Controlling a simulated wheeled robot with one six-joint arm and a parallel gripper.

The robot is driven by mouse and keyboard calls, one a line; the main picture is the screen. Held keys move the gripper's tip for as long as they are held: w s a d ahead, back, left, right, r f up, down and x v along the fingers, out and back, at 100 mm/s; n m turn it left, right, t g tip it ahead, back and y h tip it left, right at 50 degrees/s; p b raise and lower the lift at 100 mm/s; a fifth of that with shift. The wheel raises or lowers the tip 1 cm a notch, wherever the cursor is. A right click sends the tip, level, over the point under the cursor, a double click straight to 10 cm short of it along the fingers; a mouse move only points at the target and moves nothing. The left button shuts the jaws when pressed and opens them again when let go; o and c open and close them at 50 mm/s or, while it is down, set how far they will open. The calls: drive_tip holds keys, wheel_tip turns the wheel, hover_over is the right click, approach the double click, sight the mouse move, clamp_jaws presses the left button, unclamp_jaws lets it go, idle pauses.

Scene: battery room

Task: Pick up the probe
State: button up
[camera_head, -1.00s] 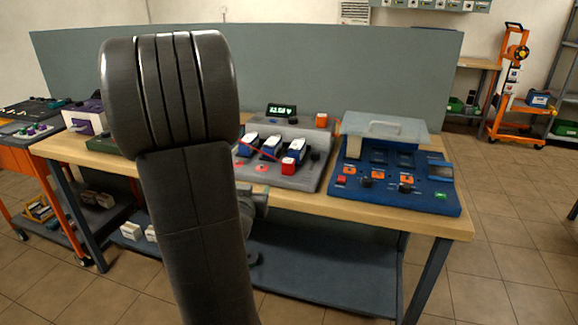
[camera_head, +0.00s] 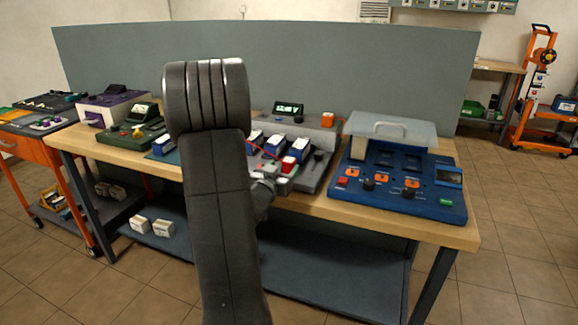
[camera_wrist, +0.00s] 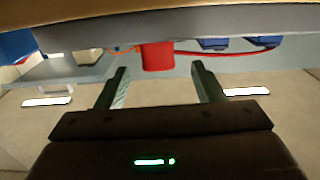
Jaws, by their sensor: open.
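The likely probe is a small red block (camera_head: 288,165) with a thin red lead, at the front of a grey instrument on the bench. In the wrist view the red block (camera_wrist: 158,57) shows between and just beyond the fingertips, with its red lead running right. My gripper (camera_wrist: 160,72) is open and empty, its two fingers spread on either side of the block, with a gap each side. Whether the fingers reach around it, I cannot tell. In the head view my gripper (camera_head: 277,182) is close to the block, partly hidden by my arm.
The grey instrument (camera_head: 311,178) holds blue-and-white blocks behind the probe. A blue tester (camera_head: 425,205) with a pale lid stands to its right. A green meter (camera_head: 124,152) stands left on the wooden bench (camera_head: 340,210). A grey-green partition (camera_head: 300,60) closes the back.

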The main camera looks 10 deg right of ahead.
sight(287, 164)
drive_tip(key=x, duration=0.5)
drive_tip(key=shift+d+r, duration=0.1)
drive_tip(key=shift+d, duration=0.05)
drive_tip(key=c, duration=1.2)
